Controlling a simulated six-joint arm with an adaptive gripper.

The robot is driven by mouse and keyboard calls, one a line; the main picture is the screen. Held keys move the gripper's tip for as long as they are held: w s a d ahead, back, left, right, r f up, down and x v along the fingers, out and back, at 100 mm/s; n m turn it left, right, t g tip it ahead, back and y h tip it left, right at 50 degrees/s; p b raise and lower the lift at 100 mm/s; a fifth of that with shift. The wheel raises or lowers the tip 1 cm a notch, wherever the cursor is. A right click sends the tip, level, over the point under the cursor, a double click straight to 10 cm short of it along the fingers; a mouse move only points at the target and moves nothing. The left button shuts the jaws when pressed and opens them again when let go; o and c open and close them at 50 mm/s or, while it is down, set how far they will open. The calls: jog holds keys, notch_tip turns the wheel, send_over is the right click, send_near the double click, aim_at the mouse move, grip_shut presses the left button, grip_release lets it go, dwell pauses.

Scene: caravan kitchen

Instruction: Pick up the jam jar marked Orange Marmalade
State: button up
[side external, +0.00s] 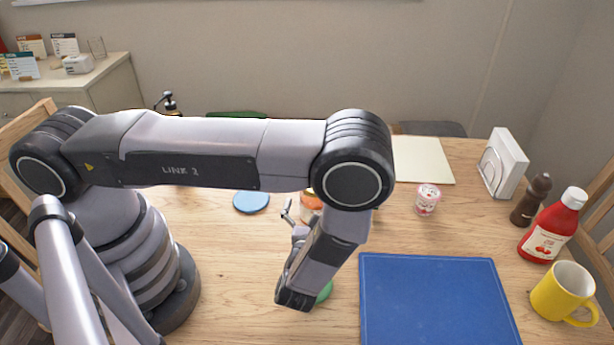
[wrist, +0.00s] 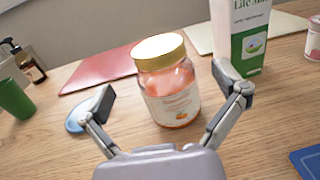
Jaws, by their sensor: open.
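The jam jar (wrist: 168,85) has a gold lid, orange contents and a pale label with a small orange picture; the label's words are too small to read. It stands upright on the wooden table. In the wrist view my gripper (wrist: 172,95) is open, with one finger on each side of the jar and a visible gap on the left. In the side external view the jar (side external: 311,205) is partly hidden behind my arm, and my gripper (side external: 288,212) is seen to its left, partly hidden too.
A green-and-white carton (wrist: 243,35) stands close behind the jar at right. A blue disc (side external: 251,201) lies to the left. A blue mat (side external: 435,300), small pink-white jar (side external: 428,199), ketchup bottle (side external: 551,228) and yellow mug (side external: 562,292) are to the right. A green thing (side external: 324,292) shows beneath my arm.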

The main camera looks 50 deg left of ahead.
jog(key=x, duration=0.5)
jog(key=c, duration=1.4)
jog(key=shift+o, duration=0.2)
jog(key=shift+r, duration=0.15)
